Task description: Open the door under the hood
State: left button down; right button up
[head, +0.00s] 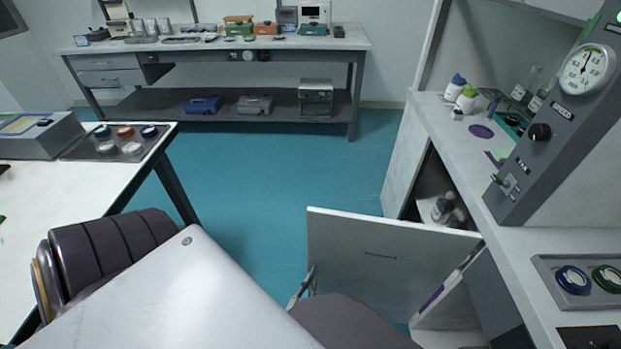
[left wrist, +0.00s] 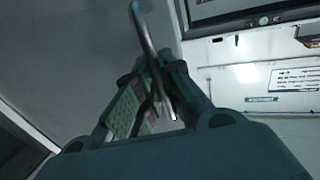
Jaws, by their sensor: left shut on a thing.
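The white cabinet door (head: 385,262) under the hood stands swung well out from the cabinet, with bottles visible on a shelf behind it. My left gripper (head: 303,286) is at the door's left edge in the head view, mostly hidden by my arm. In the left wrist view my gripper's fingers (left wrist: 160,92) close around a curved dark metal handle (left wrist: 143,35). The grey door surface (left wrist: 75,50) fills the left of that view. My right gripper is not in view.
The hood counter (head: 470,140) with bottles (head: 467,97) and a gauge panel (head: 560,120) is at right. A white table (head: 50,185) stands at left, and a workbench (head: 215,45) at the back. The blue floor between them is clear.

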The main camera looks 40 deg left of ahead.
pick_arm(q)
jog(key=shift+w+d, duration=0.1)
jog(key=shift+d, duration=0.2)
jog(key=c, duration=1.5)
grip_release()
jog(key=shift+a, duration=0.1)
jog(key=shift+a, duration=0.1)
